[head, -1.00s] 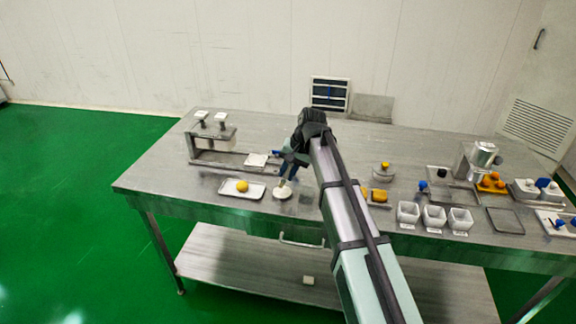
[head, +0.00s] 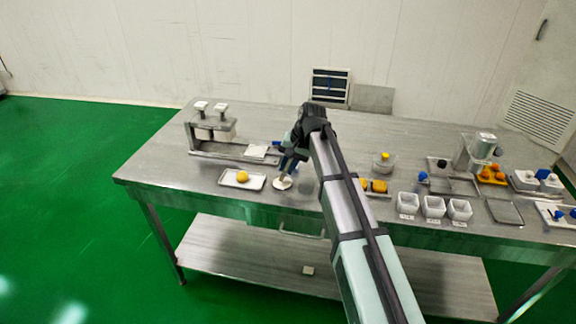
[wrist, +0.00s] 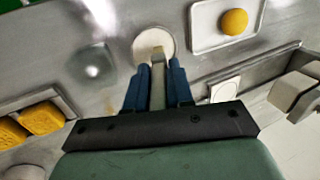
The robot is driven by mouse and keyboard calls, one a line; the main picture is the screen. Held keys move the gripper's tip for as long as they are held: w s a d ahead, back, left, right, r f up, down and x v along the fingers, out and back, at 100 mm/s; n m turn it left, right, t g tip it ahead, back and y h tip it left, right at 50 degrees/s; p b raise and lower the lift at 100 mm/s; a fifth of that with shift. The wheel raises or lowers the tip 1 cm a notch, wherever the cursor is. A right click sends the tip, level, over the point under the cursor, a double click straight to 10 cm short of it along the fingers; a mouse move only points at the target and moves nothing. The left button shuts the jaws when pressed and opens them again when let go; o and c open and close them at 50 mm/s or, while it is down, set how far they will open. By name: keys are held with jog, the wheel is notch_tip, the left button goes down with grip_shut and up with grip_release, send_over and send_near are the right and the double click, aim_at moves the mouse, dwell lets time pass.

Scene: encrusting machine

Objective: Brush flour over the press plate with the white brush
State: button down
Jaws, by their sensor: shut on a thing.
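My gripper (wrist: 158,78) has dark blue fingers and is shut on the pale handle of the brush (wrist: 159,66). The brush points down at a round white dish (wrist: 141,46), and its tip overlaps the dish's middle; whether it touches cannot be told. In the head view my gripper (head: 289,163) is just above the dish (head: 281,184), near the table's front edge. A flat white square plate with a round mark, seemingly the press plate (wrist: 224,91), lies apart from the brush. It also shows in the head view (head: 256,151), beside the press stand (head: 215,130).
A white tray (head: 228,181) with a yellow ball (head: 242,177) stands left of the dish. A clear bowl (wrist: 93,66) stands close on its other side.

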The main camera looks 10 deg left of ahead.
jog(key=shift+f, duration=0.55)
dwell(1.4)
jog(key=shift+r, duration=3.55)
